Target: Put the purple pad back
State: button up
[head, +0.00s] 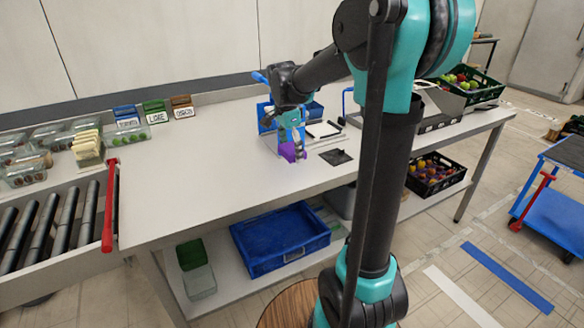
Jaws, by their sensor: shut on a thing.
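The purple pad (287,153) shows as a small purple block at the lower end of my gripper (292,146), over the white worktop (215,160). My gripper points down and is shut on the purple pad. The fingers hide part of the pad. I cannot tell whether the pad touches the worktop or hangs just above it.
A blue bin (264,119) stands behind my gripper. A dark square piece (336,157) lies to its right. Labelled card holders (155,112) and clear tubs (27,175) stand at the left. The worktop's front left is clear.

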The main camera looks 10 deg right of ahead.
aim_at(292, 173)
jog(key=shift+f, duration=3.25)
jog(key=shift+f, duration=0.1)
jog(key=o, duration=1.2)
jog(key=r, duration=0.4)
jog(key=a+r, duration=0.1)
jog(key=r, duration=0.7)
jog(key=shift+s+a+r, duration=0.1)
jog(key=shift+s+a, duration=0.15)
